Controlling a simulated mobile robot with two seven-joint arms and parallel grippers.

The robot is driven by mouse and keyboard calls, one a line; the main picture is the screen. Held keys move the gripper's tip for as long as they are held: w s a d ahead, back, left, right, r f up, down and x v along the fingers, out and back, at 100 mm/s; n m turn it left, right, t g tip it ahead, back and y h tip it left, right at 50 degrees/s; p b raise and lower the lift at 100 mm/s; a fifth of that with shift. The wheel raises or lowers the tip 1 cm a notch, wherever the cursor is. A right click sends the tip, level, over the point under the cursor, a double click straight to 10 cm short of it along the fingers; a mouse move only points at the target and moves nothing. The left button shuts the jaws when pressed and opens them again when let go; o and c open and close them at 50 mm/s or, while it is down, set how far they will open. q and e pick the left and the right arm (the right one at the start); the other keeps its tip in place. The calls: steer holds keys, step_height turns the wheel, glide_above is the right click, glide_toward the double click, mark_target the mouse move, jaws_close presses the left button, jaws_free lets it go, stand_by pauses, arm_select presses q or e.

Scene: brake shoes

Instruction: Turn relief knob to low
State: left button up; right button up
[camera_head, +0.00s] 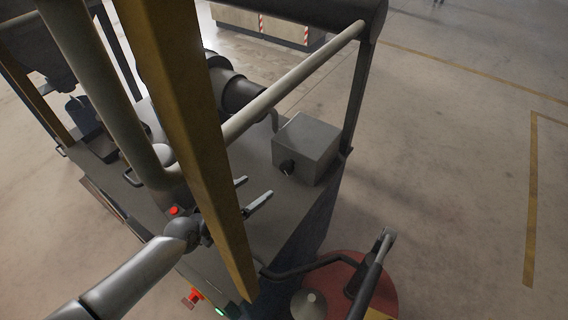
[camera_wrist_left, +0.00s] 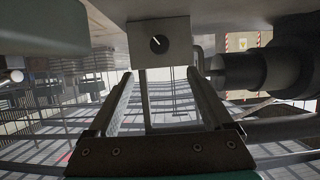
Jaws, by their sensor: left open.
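The relief knob (camera_head: 287,167) is a small black round knob on the front face of a grey box (camera_head: 312,142) on the machine's top. In the left wrist view the knob (camera_wrist_left: 158,45) is seen nearly face on, and its white pointer mark tilts to the upper left. No scale lettering is legible. My left gripper (camera_head: 256,189) is open and empty, short of the knob, with its fingers aimed toward the box. In the left wrist view the knob shows beyond the gap between the fingertips (camera_wrist_left: 160,75), without contact. My right gripper is not in view.
A yellow-brown beam (camera_head: 195,130) crosses in front of my left gripper's wrist. A red button (camera_head: 174,211) is near my left wrist. Floor to the right is clear.

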mark_target(285, 168)
arm_select(q)
steer(key=b+x, duration=0.6)
steer(key=x, duration=0.7)
steer(key=shift+d+f, duration=0.1)
steer(key=shift+f, duration=0.05)
steer(key=shift+b+x, duration=0.65)
steer(key=shift+x, duration=0.3)
